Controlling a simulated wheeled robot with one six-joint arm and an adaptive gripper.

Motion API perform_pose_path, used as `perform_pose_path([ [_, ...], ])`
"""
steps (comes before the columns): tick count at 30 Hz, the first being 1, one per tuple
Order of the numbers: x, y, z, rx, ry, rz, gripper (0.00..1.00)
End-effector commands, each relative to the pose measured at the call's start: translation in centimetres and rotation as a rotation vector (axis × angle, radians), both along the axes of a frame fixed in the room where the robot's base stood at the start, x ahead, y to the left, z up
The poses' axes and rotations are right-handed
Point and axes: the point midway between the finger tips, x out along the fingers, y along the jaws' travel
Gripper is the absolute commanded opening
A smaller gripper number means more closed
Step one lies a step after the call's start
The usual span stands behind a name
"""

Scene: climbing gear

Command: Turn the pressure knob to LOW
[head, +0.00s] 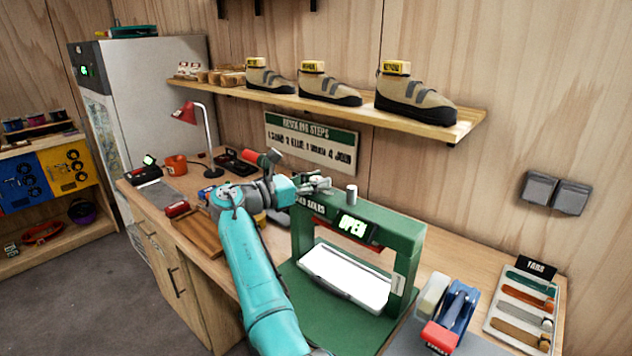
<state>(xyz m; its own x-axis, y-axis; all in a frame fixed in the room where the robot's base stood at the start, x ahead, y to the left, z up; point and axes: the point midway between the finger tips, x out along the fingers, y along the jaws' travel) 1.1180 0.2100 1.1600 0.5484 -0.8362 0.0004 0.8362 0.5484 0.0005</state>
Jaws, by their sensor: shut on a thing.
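The green press (405,240) stands on the workbench, with a lit display (352,226) reading OPEN and a white plate (345,278) inside its frame. My gripper (320,184) is at the top left of the press and is shut on what appears to be the pressure knob. The fingers hide the knob, so its setting cannot be read. A grey upright cylinder (352,194) stands on top of the press, just right of my gripper and apart from it. White lettering on the upper front edge is partly covered and too small to read surely.
A blue and red tape dispenser (452,318) and a tray of tabs (492,322) lie right of the press. A red lamp (184,113) stands at the back left. A shelf (420,126) with several climbing shoes hangs above. A wooden tray (198,236) lies left of my arm.

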Motion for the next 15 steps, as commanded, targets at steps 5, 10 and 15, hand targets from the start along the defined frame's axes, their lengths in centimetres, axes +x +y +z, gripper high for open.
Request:
perform_pose_path([
  [5,0.0,0.02,-0.08,0.0,0.001,-0.005,0.01],
  [10,0.0,0.01,-0.1,0.0,0.001,-0.005,0.01],
  [15,0.0,0.01,-0.1,0.0,0.001,-0.004,0.55],
])
